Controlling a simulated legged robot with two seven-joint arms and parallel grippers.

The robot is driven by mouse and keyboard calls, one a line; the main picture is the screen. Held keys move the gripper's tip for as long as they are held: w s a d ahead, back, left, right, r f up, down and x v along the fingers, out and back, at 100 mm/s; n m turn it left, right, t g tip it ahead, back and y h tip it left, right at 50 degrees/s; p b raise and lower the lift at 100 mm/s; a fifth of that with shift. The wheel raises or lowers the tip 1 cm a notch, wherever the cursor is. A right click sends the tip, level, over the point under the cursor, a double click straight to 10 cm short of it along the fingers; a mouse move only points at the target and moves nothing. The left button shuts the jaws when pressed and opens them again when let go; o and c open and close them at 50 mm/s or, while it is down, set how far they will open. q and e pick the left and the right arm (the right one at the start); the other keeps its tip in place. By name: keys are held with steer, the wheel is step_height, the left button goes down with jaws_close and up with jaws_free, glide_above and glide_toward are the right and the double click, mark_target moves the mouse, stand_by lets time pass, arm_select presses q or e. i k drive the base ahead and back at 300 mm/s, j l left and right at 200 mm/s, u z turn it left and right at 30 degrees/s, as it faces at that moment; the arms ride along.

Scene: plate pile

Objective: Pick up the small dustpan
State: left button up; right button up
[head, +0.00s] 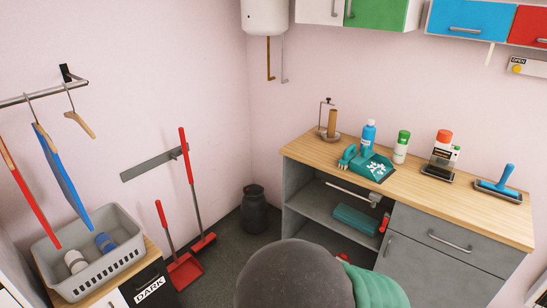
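A small teal dustpan (372,168) with white marks on its pan lies on the wooden countertop (455,205) at the right. Its handle end points left, and a blue bottle (369,134) stands just behind it. A red dustpan (184,271) with a long upright handle stands on the floor by the left wall. Neither of my grippers shows in the head view.
Several bottles, including a green-capped one (402,147), and a blue-handled squeegee-like tool (500,184) stand on the counter. A large dark grey rounded shape (300,275) blocks the bottom middle. A grey laundry basket (90,262) is at the left.

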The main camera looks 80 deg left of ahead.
mark_target(358, 165)
steer(key=k+u, duration=0.1)
steer(key=u, duration=1.65)
steer(key=j, duration=0.3)
steer(key=j+z, duration=0.4)
steer(key=k+j+z, duration=0.2)
steer(key=j+z, duration=0.2)
steer(key=k+j+z, duration=0.15)
steer(key=j+z, duration=0.4)
steer(key=z, duration=2.65)
steer(key=u, duration=3.5)
steer(key=i+j+z, duration=0.1)
steer(key=i, duration=0.35)
steer(key=i+j+z, duration=0.15)
steer(key=i, duration=0.35)
